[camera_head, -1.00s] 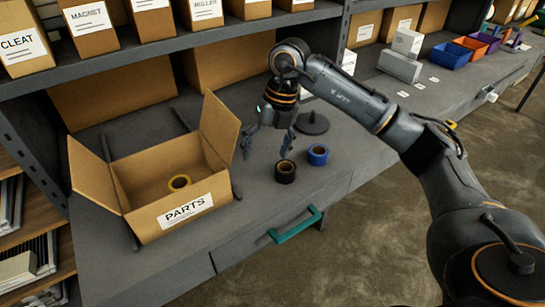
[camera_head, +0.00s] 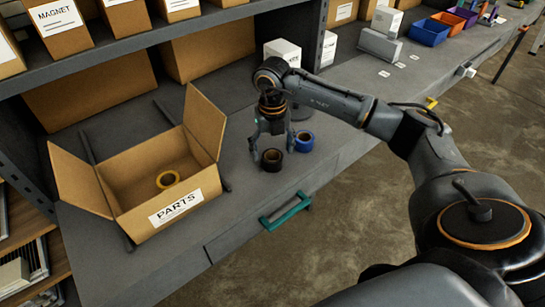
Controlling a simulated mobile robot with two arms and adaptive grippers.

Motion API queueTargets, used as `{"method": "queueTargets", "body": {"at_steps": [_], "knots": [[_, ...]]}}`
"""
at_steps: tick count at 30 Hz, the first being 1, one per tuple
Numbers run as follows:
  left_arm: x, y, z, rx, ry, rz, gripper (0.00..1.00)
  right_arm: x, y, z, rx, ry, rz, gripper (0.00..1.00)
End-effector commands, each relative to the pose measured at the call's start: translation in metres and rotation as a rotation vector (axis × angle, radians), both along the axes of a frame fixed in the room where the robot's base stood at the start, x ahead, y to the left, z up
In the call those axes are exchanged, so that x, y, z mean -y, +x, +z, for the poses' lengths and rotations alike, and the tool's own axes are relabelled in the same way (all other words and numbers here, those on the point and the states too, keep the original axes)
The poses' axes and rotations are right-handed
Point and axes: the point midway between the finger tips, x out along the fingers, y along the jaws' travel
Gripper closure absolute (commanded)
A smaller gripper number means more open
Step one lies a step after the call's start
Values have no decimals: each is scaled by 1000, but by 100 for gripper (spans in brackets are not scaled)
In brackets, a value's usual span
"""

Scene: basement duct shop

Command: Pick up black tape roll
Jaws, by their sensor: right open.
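The black tape roll (camera_head: 271,160) lies flat on the grey bench, near its front edge. The blue tape roll (camera_head: 304,141) lies close beside it to the right. My right gripper (camera_head: 272,151) points down just above and behind the black roll, with its fingers spread. One finger is left of the black roll and the other is near the gap between the two rolls. Whether a finger touches either roll cannot be told. My left gripper is not in view.
The PARTS box stands left of the rolls with its flaps open. A shelf of labelled boxes (camera_head: 60,25) hangs above the bench. A white box (camera_head: 283,52) stands behind my gripper. A teal drawer handle (camera_head: 285,212) juts out below the front edge.

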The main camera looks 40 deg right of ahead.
Motion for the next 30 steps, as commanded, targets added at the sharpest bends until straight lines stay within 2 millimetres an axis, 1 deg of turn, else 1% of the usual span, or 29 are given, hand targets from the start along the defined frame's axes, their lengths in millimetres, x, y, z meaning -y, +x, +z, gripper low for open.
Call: {"method": "queueTargets", "body": {"at_steps": [1, 3, 6, 9, 14, 15, 20, 21, 23, 24, 30], "knots": [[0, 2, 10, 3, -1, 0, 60, 1, -1, -4, -6, 0, -2, 21], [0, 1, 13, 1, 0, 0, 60, 2, 0, -16, -5, 0, -2, 21], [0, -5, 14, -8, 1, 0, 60, 1, 1, -27, -3, 0, 0, 21], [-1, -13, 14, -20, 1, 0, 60, 1, 1, -32, 0, 0, 0, 21], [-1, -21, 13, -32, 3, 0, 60, 1, 1, -33, 0, 0, 0, 21], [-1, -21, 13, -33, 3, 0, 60, 1, 1, -33, 0, 0, 0, 23], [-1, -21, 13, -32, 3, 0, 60, 1, 1, -33, 0, 0, 0, 56], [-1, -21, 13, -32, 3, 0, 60, 1, 1, -32, 0, 0, 0, 64], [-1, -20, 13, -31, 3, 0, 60, 1, 1, -32, 0, 0, 0, 76], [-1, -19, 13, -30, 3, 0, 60, 1, 1, -32, 0, 0, 0, 80], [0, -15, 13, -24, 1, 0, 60, 1, 1, -32, 0, 0, 0, 80]]}}
